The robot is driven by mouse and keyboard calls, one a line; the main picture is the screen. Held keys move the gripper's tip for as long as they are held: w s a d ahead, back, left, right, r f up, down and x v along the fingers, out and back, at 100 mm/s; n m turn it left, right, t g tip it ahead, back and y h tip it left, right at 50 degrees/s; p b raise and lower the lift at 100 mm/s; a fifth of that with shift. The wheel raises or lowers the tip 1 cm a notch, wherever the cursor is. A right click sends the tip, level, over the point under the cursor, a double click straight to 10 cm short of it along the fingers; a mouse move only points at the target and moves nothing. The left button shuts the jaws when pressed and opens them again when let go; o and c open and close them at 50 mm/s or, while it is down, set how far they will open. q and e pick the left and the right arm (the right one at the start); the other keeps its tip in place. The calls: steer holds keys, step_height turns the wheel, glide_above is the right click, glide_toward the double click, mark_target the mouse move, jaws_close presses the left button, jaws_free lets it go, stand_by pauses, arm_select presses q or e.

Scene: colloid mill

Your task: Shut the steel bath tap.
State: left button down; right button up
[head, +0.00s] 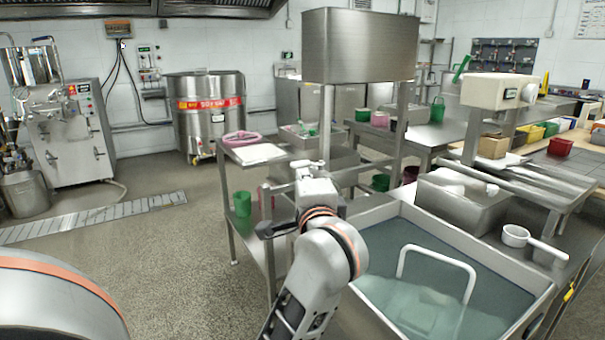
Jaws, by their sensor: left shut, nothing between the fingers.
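The steel bath (465,238) stands at the lower right of the head view, holding blue-green liquid. A white bent handle or tube (437,250) rises out of the liquid. A steel tank (360,45) stands on legs above and behind the bath's far left corner. My left gripper (304,170) is shut and empty, reaching away from me just left of that corner, in front of the tank's stand. I cannot clearly make out the bath's tap; my gripper and wrist may hide it, so I cannot tell whether they touch. My right gripper is not in view.
A steel trolley (257,155) with a pink ring and a green cup (242,204) stands behind my left arm. A steel box (462,200) and a white dipper (516,236) are by the bath's right side. Open floor (150,255) lies to the left.

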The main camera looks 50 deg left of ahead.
arm_select(q)
steer(key=s+p, duration=0.2)
steer(key=s, duration=0.6)
steer(key=shift+s+d, duration=0.15)
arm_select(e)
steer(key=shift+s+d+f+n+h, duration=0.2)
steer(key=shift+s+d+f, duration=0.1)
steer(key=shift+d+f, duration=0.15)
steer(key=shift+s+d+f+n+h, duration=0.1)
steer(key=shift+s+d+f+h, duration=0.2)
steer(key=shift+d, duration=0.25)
arm_select(q)
steer(key=shift+f, duration=0.1)
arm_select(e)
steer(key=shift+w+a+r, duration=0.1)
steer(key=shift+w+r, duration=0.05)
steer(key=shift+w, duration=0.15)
